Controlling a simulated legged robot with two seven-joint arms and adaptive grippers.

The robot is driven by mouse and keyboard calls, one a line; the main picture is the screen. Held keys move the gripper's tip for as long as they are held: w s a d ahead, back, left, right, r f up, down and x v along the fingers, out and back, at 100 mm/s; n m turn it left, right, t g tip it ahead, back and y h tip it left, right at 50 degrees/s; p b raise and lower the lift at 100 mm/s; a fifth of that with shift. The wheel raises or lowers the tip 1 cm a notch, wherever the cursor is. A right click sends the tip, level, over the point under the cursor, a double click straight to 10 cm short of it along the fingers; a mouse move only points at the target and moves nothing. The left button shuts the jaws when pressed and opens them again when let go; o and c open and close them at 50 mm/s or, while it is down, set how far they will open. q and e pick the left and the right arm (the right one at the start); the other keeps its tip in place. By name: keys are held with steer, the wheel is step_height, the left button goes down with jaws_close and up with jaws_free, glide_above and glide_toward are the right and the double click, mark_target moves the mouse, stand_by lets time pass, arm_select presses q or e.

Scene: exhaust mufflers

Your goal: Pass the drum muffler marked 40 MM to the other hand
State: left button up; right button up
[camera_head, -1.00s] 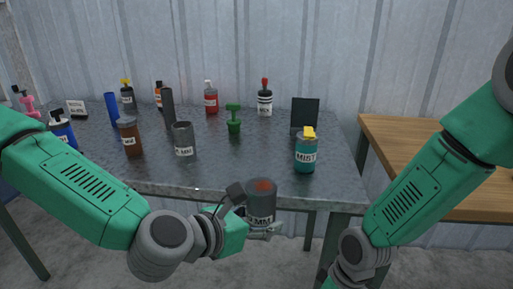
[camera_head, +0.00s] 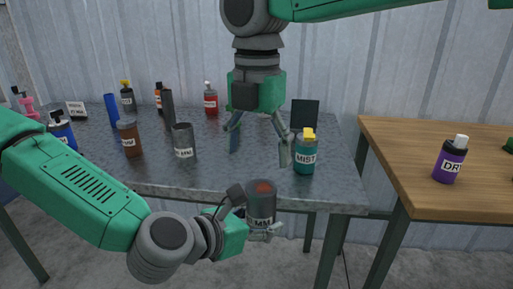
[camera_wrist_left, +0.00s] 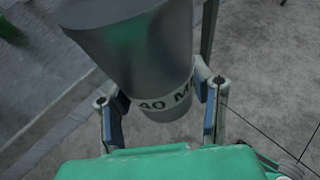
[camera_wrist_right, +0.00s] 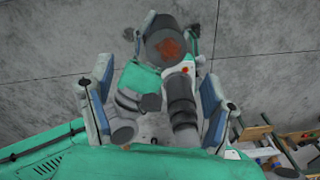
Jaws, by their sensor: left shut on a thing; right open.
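The drum muffler marked 40 MM (camera_head: 262,198) is a dark grey cylinder with a white label band and a reddish patch on its top. My left gripper (camera_head: 256,226) is shut around its lower part and holds it upright in front of the table's front edge. The left wrist view shows the muffler (camera_wrist_left: 140,50) between both fingers (camera_wrist_left: 160,105), with "40 M" readable. My right gripper (camera_head: 260,150) is open and empty, pointing down above and behind the muffler. In the right wrist view the muffler top (camera_wrist_right: 170,45) shows beyond the open fingers (camera_wrist_right: 150,95).
The grey metal table (camera_head: 100,175) carries several bottles and cans, including a teal MIST bottle (camera_head: 306,156) close to my right gripper and a grey can (camera_head: 183,142). A wooden table (camera_head: 400,150) with a purple bottle (camera_head: 450,160) stands at right. Space before the grey table is open.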

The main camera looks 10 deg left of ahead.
mark_target(257, 204)
step_height(257, 204, down, 12)
steer(key=shift+r, duration=0.1)
stand_by(0.4)
steer(key=shift+c, duration=0.3)
steer(key=c, duration=1)
steer(key=o, duration=1.1)
steer(key=shift+c, duration=0.2)
